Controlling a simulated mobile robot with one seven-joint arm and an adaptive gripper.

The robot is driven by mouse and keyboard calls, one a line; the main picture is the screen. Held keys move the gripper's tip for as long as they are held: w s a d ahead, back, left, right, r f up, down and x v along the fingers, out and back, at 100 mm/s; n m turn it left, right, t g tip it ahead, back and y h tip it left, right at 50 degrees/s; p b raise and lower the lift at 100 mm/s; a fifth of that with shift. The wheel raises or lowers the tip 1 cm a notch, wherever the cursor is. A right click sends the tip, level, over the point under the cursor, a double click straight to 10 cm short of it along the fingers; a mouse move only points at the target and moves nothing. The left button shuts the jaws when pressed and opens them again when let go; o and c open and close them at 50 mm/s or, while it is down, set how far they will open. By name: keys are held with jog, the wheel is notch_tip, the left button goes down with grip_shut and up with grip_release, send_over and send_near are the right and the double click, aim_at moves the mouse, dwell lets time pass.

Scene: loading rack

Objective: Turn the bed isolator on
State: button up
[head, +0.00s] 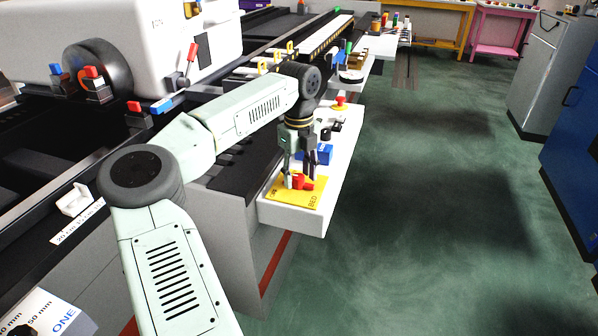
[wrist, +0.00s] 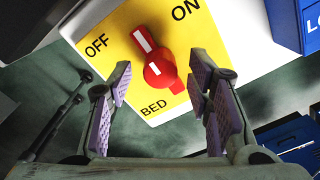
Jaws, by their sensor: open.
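The bed isolator is a red rotary knob (wrist: 168,60) with a white stripe, on a yellow plate (wrist: 130,30) marked OFF, ON and BED. In the wrist view OFF is at the left and ON at the upper right. The striped end of the knob points up and slightly left, between the two words. In the head view the knob (head: 301,183) and plate (head: 287,198) are at the near end of a white ledge. My gripper (wrist: 160,77) is open, with a finger on each side of the knob and visible gaps. It points down over the plate in the head view (head: 299,176).
A blue block (head: 319,153) stands on the ledge just behind the knob. A red button (head: 340,102) and black controls are farther back along the white ledge (head: 318,214). Green floor (head: 420,200) lies open to the right, with cabinets (head: 541,70) at the far right.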

jog(key=shift+c, duration=0.2)
grip_shut()
dwell(0.3)
